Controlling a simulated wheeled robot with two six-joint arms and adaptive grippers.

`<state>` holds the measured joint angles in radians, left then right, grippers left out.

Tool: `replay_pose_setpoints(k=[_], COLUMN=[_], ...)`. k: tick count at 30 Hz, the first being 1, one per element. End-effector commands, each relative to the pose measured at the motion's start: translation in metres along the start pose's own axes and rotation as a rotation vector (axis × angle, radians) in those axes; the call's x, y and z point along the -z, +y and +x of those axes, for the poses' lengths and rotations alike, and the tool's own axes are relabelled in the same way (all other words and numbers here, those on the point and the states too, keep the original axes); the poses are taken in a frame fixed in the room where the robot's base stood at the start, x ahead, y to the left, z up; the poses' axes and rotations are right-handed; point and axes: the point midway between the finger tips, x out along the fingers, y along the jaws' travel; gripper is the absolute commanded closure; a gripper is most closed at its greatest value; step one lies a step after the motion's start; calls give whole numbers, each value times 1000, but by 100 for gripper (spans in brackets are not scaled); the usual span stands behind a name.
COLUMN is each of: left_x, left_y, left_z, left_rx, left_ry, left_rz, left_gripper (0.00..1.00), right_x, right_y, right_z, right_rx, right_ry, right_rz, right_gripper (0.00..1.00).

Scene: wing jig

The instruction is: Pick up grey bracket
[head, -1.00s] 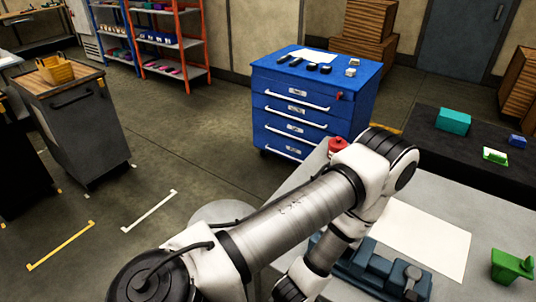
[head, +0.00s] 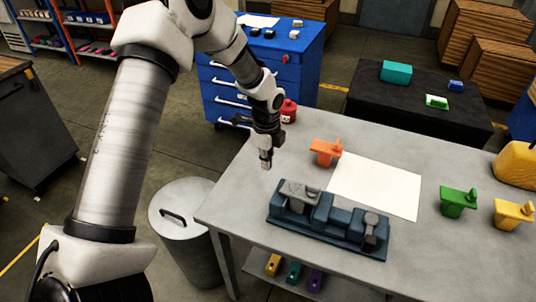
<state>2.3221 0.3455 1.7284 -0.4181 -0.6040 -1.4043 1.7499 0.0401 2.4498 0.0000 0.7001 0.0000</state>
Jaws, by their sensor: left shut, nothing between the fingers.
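A dark blue jig (head: 322,222) lies on the grey table. A grey piece (head: 298,191), which looks like the grey bracket, sits in the left end of the jig. A second grey piece with a rounded top (head: 371,220) stands at the jig's right end. My left gripper (head: 266,161) points down above the table's left part, behind and left of the jig. Its fingers are shut and empty, apart from the grey piece. My right gripper is out of view.
An orange bracket (head: 325,152) stands behind the jig, beside a white sheet (head: 375,185). Green (head: 458,202) and yellow (head: 512,214) brackets stand at the right. A red container (head: 288,111) is near the back left edge. A lidded bin (head: 182,215) stands left of the table.

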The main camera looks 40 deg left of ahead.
Motion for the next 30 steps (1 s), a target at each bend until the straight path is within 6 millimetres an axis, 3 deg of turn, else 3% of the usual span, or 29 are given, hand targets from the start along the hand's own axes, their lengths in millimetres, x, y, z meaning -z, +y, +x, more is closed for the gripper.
replay_pose_setpoints(k=[7,10,15,26,30], left_x=[0,22,38,41,51], left_y=[1,0,0,0,0], left_z=[53,47,50,51,51], left_rx=[-4,-1,-1,-1,-1], left_ry=[-2,-3,-2,-1,-2], left_rz=[1,5,3,1,2], left_gripper=[100,100,100,100,100], right_x=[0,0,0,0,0], right_y=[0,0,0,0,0], right_z=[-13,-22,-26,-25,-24], right_rx=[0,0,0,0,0], right_ry=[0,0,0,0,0], right_rz=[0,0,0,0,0], right_gripper=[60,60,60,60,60])
